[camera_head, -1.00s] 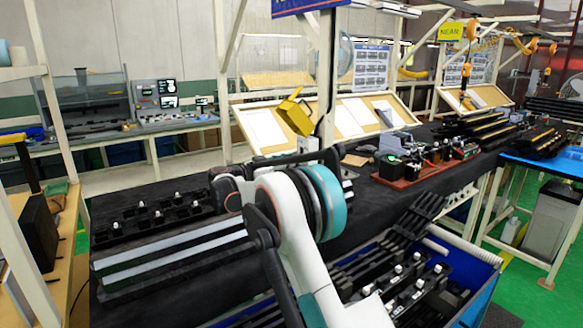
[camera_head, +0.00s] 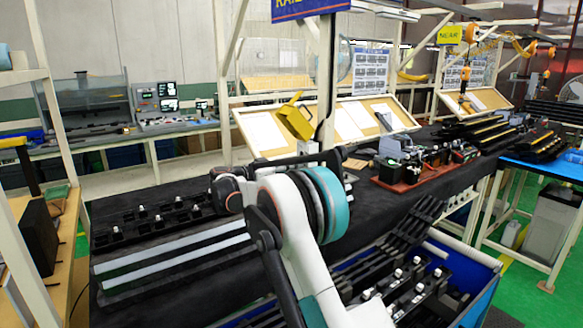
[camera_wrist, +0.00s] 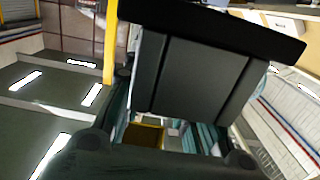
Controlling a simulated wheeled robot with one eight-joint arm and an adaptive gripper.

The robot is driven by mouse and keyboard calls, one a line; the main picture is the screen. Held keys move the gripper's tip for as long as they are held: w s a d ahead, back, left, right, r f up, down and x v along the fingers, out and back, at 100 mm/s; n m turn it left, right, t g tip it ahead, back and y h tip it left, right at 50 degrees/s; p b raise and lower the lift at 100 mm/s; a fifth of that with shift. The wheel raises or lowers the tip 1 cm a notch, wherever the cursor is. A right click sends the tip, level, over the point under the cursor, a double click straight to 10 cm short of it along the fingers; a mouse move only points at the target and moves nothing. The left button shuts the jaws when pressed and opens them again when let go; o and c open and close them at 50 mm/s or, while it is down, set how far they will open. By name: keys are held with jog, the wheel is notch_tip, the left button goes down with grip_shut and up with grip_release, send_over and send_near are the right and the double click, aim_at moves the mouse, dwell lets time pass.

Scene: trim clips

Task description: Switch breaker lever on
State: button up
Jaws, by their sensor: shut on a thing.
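My gripper shows in the wrist view (camera_wrist: 165,140), seen from close up, its fingers partly dark and hard to make out. It is shut on a dark grey block (camera_wrist: 195,80) with vertical grooves and a wide black top edge. The block fills the middle of that view and hides what lies behind it. In the head view my arm covers part of the bench and I cannot make out the gripper. I cannot pick out the breaker lever for certain. A red board (camera_head: 398,184) with electrical parts stands on the black bench (camera_head: 200,262).
A yellow bracket (camera_head: 295,121) is by a pale post (camera_head: 327,75) behind my arm. A rail with several black clips (camera_head: 150,222) lies on the left of the bench. A blue bin (camera_head: 482,288) with black parts stands at front right.

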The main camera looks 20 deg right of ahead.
jog(key=r+y+p, duration=0.1)
jog(key=p, duration=0.1)
jog(key=r+y+p, duration=0.1)
jog(key=p, duration=0.1)
jog(key=shift+a+r+g+y, duration=0.1)
jog(key=shift+a+g+y, duration=0.1)
jog(key=shift+g+y, duration=0.1)
jog(key=r+y+p, duration=0.1)
jog(key=y+p, duration=0.1)
jog(key=p, duration=0.2)
jog(key=shift+r+g+y, duration=0.2)
jog(key=shift+g+y, duration=0.1)
jog(key=shift+y, duration=0.1)
jog(key=shift+d+r+g+y+p, duration=0.15)
jog(key=shift+r+y+p, duration=0.2)
jog(key=shift+y+p, duration=0.8)
jog(key=shift+d+r+g+y+p, duration=0.15)
jog(key=shift+r+y+p, duration=0.25)
jog(key=shift+y+p, duration=0.7)
jog(key=shift+d+r+g+y+p, duration=0.1)
jog(key=shift+r+g+y+p, duration=0.2)
jog(key=shift+y+p, duration=0.85)
jog(key=shift+h+p, duration=0.3)
jog(key=shift+p, duration=0.1)
jog(key=o, duration=1.1)
jog(key=shift+w, duration=0.1)
jog(key=shift+r, duration=0.1)
